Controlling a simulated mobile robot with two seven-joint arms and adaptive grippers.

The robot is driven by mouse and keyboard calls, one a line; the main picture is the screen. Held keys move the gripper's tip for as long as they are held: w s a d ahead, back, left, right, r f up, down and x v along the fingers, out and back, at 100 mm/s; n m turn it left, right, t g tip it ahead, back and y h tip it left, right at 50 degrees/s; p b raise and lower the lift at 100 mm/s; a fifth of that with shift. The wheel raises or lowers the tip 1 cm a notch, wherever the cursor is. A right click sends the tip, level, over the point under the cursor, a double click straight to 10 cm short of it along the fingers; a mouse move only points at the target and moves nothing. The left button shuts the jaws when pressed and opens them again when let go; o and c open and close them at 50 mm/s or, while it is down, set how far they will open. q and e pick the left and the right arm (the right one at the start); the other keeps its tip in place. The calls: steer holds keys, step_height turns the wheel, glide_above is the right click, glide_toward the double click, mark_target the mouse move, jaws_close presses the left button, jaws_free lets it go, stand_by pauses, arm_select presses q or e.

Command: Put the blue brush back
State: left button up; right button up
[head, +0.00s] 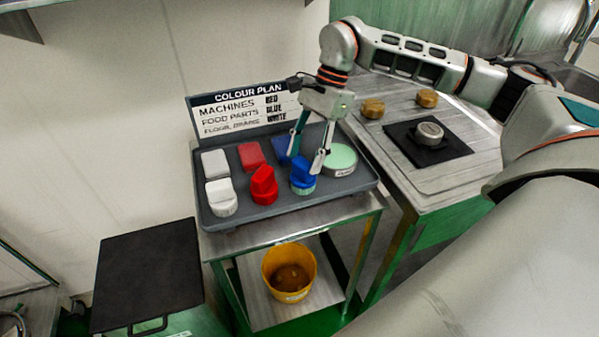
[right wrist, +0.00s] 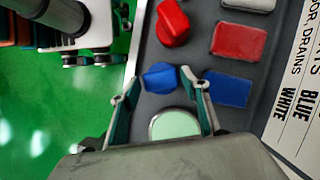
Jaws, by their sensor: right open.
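The blue brush (head: 303,180) stands upright on the grey tray (head: 285,208), at the front and just left of a round tub with a pale green top (head: 341,159). A flat blue square (head: 284,149) lies behind the brush, partly hidden by my gripper. My right gripper (head: 304,163) is open above the brush, pointing down. In the right wrist view the blue brush (right wrist: 160,76) shows between and just beyond the fingertips (right wrist: 159,84); I cannot tell whether they touch it. The blue square (right wrist: 228,88) is bare there. My left gripper is in neither view.
A red brush (head: 263,186) and a white brush (head: 221,198) stand left of the blue one, with red (head: 251,155) and white (head: 214,163) squares behind. A colour plan sign (head: 245,108) rises behind. A yellow bucket (head: 289,272) sits on the lower shelf.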

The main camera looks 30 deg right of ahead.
steer(key=v, duration=0.5)
steer(key=shift+a+f, duration=0.1)
stand_by(0.4)
